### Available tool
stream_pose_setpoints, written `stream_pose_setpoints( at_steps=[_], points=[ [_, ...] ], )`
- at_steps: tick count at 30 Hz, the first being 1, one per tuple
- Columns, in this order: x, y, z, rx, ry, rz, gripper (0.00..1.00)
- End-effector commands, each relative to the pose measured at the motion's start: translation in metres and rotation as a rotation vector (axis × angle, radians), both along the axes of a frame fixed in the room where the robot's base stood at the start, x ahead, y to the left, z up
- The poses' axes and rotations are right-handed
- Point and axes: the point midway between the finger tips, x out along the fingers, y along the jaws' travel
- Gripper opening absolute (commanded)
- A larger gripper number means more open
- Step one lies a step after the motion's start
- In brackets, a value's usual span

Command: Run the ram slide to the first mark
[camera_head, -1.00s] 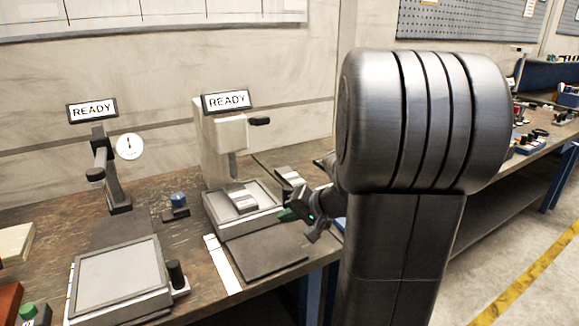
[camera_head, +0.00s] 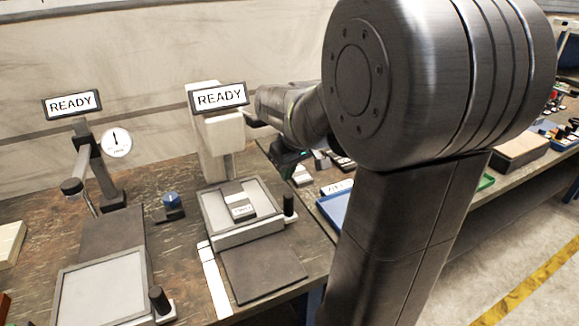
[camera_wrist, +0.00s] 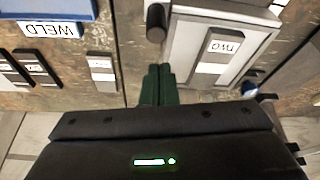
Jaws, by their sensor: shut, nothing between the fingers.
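A pale upright press-like machine (camera_head: 222,135) with a READY sign (camera_head: 219,97) stands at the back of the bench. A grey ram (camera_head: 229,166) hangs from its head, above a light tray (camera_head: 247,235). A block with a white label (camera_head: 243,211) lies on the tray; it also shows in the wrist view (camera_wrist: 208,67). My gripper (camera_head: 283,172) is to the right of the machine, beyond the tray. In the wrist view its green fingers (camera_wrist: 159,72) are together and empty, beside the tray's edge. I cannot make out the slide's marks.
A dark upright knob (camera_head: 289,206) stands at the tray's right side. A second READY stand with a dial (camera_head: 116,143) is at left, with a blue knob (camera_head: 171,200) between. A blue tray (camera_head: 333,211) and small parts lie at right. My arm hides much of the right.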

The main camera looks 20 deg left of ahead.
Motion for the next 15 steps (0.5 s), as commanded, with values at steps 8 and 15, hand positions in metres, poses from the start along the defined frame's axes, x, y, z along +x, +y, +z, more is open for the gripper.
stream_pose_setpoints(
  at_steps=[8, 15],
  points=[
    [0.007, 0.013, -0.047, -0.001, 0.004, -0.001, 0.00],
    [0.010, 0.018, -0.061, 0.001, 0.001, -0.002, 0.00]
  ],
)
